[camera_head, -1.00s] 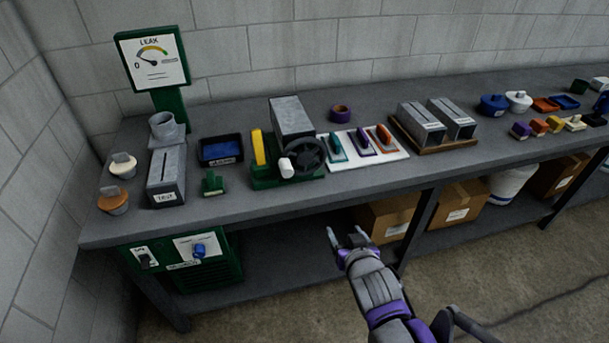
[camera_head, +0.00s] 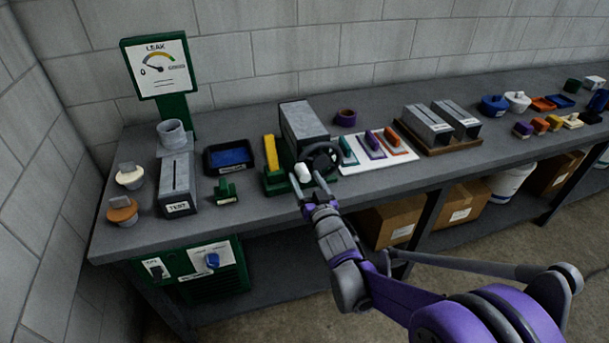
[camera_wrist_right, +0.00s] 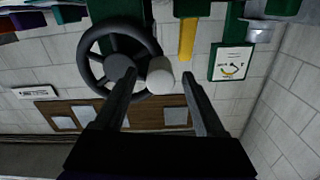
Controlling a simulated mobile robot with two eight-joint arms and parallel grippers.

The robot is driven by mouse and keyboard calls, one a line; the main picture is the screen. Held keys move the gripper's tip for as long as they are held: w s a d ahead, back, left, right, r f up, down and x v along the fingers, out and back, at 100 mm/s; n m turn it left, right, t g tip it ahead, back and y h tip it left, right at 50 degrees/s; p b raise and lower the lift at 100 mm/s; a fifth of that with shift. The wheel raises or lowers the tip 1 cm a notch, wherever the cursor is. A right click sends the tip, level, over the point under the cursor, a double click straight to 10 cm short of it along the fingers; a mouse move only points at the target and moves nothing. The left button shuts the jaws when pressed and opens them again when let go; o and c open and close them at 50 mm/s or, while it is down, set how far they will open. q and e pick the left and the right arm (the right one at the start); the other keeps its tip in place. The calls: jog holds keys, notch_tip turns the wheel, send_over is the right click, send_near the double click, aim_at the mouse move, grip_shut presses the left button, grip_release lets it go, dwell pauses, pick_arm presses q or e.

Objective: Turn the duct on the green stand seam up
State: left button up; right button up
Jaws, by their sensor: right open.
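The grey metal duct (camera_head: 303,122) sits on the green stand (camera_head: 275,182) at the middle of the bench. A black handwheel (camera_head: 323,150) with a white knob (camera_head: 302,173) is on the stand's front. In the right wrist view the handwheel (camera_wrist_right: 98,45) and white knob (camera_wrist_right: 160,80) are close ahead. My right gripper (camera_head: 306,184) is open at the knob, its fingers (camera_wrist_right: 159,95) either side of it in the wrist view. I cannot tell whether they touch it. The duct's seam cannot be made out. My left gripper is not in view.
A yellow bar (camera_head: 271,152) stands left of the duct. A blue-lined tray (camera_head: 205,160) and the TEST duct (camera_head: 176,190) are further left. A white board (camera_head: 400,158) with coloured tools lies to the right. The bench's front edge runs below my right gripper.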

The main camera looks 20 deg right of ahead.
jog(key=shift+w, duration=0.75)
grip_shut()
dwell(0.9)
